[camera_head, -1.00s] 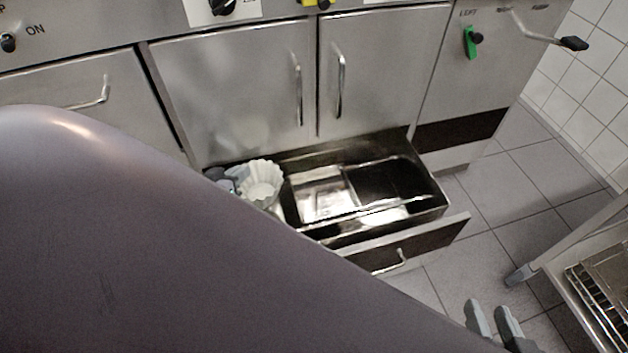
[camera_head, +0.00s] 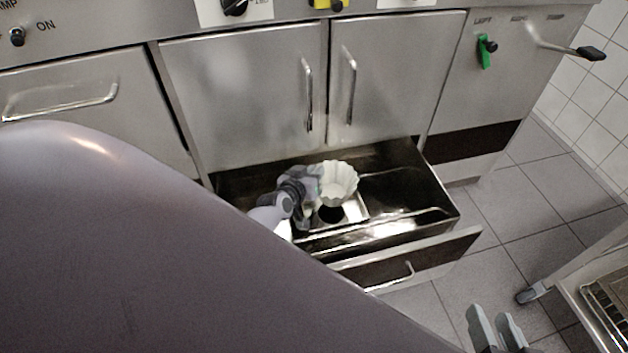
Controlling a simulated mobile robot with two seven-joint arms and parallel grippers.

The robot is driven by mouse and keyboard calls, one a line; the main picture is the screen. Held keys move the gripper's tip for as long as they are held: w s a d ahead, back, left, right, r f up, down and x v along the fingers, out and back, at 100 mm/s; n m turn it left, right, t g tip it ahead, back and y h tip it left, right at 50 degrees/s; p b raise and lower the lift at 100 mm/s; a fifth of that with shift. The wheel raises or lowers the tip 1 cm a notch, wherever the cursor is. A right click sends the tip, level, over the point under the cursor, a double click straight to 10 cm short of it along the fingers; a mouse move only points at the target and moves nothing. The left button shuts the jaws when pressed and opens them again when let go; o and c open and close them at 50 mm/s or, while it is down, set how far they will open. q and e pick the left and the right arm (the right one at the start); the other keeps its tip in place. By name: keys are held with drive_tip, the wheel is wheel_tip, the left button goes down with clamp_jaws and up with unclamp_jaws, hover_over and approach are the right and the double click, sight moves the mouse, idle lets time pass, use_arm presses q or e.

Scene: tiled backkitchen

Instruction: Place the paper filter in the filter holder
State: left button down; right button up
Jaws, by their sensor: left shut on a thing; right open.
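The white fluted paper filter (camera_head: 340,186) is in my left gripper (camera_head: 318,180), which is shut on it. The filter is upright, cup opening upward, over the pulled-out drawer. Below it in the drawer is a bright metal insert (camera_head: 352,212) with a dark opening, which looks like the filter holder. The filter and gripper hide part of it. I cannot tell whether the filter touches it. My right gripper (camera_head: 496,325) is open and empty at the lower edge, away from the drawer.
The open drawer (camera_head: 400,262) has a dark interior and a raised front wall. Closed steel cabinet doors (camera_head: 250,95) stand behind it. My own large grey-purple part covers the lower left. A rack trolley (camera_head: 590,290) stands at the right; tiled floor is free between.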

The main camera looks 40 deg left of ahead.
sight(333, 187)
use_arm(q)
drive_tip(key=shift+f, duration=0.4)
drive_tip(key=shift+f+b, duration=0.35)
wheel_tip(333, 187, down, 2)
drive_tip(key=shift+b, duration=0.85)
drive_tip(key=shift+f, duration=0.35)
use_arm(e)
drive_tip(key=shift+a+f+y, duration=0.25)
drive_tip(key=shift+a+y, duration=0.25)
drive_tip(key=shift+f, duration=0.1)
use_arm(q)
drive_tip(key=c, duration=1.1)
unclamp_jaws()
